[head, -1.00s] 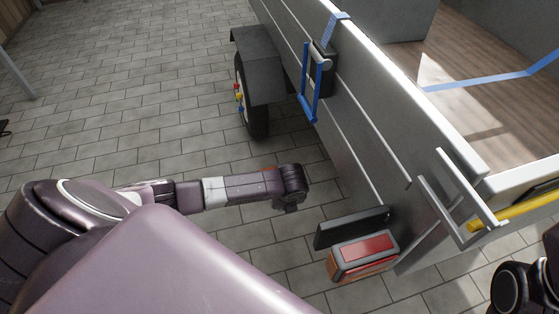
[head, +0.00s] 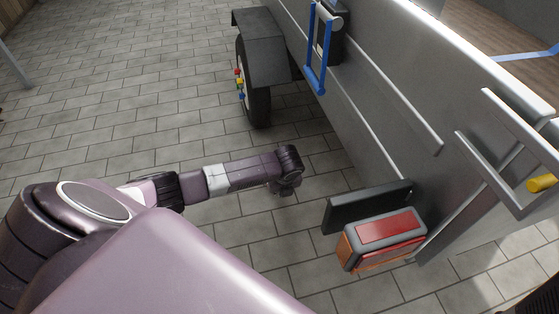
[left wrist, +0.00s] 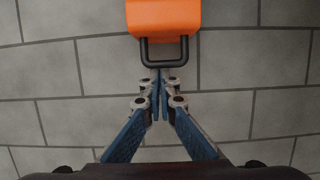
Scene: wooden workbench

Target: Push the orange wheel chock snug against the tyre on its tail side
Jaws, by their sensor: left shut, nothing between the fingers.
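The orange wheel chock (left wrist: 163,17) is at the top of the left wrist view, on the paving, with its black loop handle (left wrist: 187,50) facing my gripper. I cannot make out the chock in the head view. My left gripper (left wrist: 158,80) is shut and empty, its tips at the handle's near bar; I cannot tell whether they touch it. In the head view my left gripper (head: 287,187) hangs low over the paving, nearer than the trailer's black tyre (head: 259,100), which stands under a dark mudguard. The tyre is not in the left wrist view. My right gripper is not seen.
The grey trailer side (head: 380,110) runs along the right, with a blue-framed bracket (head: 319,50) on it. A red and orange tail lamp (head: 390,232) and a black plate (head: 365,207) stick out at its near corner. The paving (head: 130,110) to the left is open.

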